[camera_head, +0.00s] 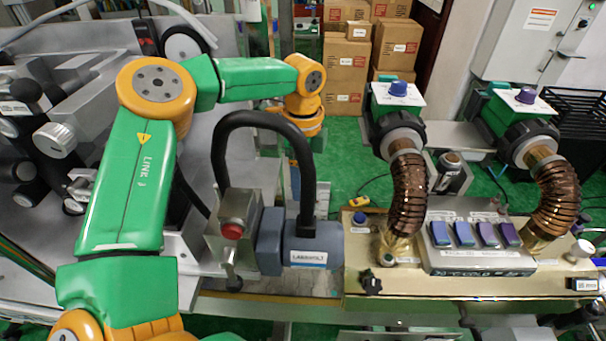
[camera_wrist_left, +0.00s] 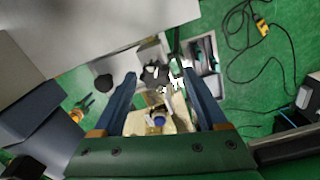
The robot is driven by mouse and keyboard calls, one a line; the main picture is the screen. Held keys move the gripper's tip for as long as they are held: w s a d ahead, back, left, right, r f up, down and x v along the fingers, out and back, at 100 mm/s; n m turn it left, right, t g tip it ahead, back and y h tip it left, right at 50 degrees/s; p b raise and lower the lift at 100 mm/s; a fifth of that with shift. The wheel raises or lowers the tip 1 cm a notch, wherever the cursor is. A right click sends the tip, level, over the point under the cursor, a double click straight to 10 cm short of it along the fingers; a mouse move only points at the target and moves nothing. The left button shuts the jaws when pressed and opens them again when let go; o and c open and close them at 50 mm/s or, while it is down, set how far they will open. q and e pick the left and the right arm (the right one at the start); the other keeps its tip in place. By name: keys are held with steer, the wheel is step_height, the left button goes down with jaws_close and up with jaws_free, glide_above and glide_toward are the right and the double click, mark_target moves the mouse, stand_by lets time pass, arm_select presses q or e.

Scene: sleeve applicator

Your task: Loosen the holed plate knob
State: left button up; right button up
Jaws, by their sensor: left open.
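My left arm reaches in from the left in the head view; its orange wrist hangs behind a black hose, which mostly hides the gripper there. In the left wrist view my left gripper (camera_wrist_left: 162,78) is open, two blue fingers apart with nothing held. Between them, farther off, lie a blue round knob (camera_wrist_left: 158,120) on a beige plate (camera_wrist_left: 138,124) and dark parts. In the head view a black knob (camera_head: 371,282) and a blue knob (camera_head: 359,217) sit on the brass-coloured bench. I cannot tell which knob belongs to the holed plate. My right gripper does not show.
A grey motor unit (camera_head: 312,246) with the hose stands close to my left arm. Two ribbed copper ducts (camera_head: 408,195) and a button box (camera_head: 478,262) stand on the bench (camera_head: 400,310). Cartons (camera_head: 350,65) stand behind. Green floor is open behind the bench.

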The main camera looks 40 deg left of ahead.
arm_select(q)
steer(key=shift+s+a+r, duration=0.15)
steer(key=shift+s, duration=0.3)
steer(key=shift+w, duration=0.2)
jaws_close()
steer(key=n, duration=0.4)
steer(key=shift+n, duration=2.5)
jaws_free()
